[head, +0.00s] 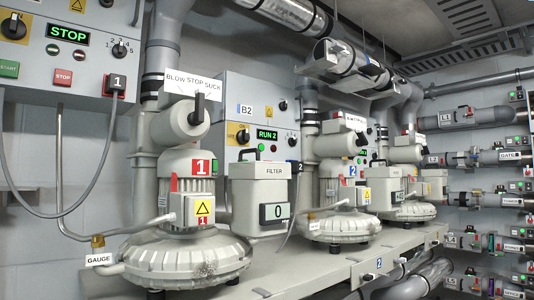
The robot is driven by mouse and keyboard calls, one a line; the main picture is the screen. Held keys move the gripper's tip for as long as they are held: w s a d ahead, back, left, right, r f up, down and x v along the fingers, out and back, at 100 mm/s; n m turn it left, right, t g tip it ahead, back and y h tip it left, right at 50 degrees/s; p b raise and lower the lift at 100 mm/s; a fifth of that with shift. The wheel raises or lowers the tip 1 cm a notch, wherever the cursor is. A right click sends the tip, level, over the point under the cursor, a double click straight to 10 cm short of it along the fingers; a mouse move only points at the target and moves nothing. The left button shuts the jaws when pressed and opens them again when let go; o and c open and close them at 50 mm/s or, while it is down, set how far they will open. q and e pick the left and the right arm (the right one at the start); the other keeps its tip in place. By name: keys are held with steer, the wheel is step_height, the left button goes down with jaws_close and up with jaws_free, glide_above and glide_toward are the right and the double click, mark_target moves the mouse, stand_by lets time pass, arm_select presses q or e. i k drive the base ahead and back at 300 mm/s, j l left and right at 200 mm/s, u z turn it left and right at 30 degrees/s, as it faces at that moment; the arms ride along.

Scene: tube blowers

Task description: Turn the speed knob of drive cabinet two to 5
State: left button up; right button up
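Drive cabinet two is the grey cabinet labelled B2 (245,111), in the middle of the head view, behind the blower marked 1. Its green display (267,134) reads RUN 2. A small dark knob (291,142) to the right of the display looks like the speed knob; its numbers and pointer are too small to read. Another dark knob (283,105) sits higher on the panel. A yellow-backed black switch (242,136) is left of the display. Neither of my grippers is in view.
Blower 1 (190,262) with its upright pipe and a filter box (260,170) reading 0 stand before the cabinet. Cabinet one (35,75), reading STOP, is at left with a hanging cable. More blowers continue right along the bench (310,265); pipes line the right wall.

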mark_target(292, 141)
steer(key=i+l+z, duration=0.3)
steer(key=i, duration=0.25)
steer(key=i+l+z, duration=0.35)
steer(key=i, duration=0.2)
steer(key=i+z, duration=0.3)
steer(key=i, duration=0.25)
